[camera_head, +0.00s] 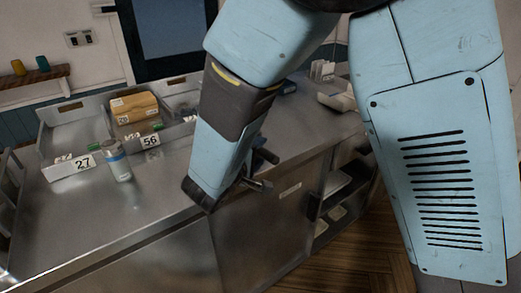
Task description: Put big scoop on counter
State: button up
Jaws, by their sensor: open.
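The steel counter (110,215) runs across the left and middle of the view, with bare metal along its front. My blue arm reaches down in front of it. My gripper (262,170) is mostly hidden behind the arm's last link, near the counter's front edge. Its dark parts stick out to the right of the link, and it is open. I cannot make out a big scoop; a small metallic piece by the gripper is too small to identify.
A white cylindrical container (117,162) stands on the counter beside the number 27 label (83,163). Metal trays, one with a brown package (134,107), stand behind. Open shelves (338,190) sit under the counter at right. Wooden floor (345,245) shows below.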

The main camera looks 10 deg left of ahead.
jog(key=v, duration=0.8)
jog(key=shift+s, duration=0.25)
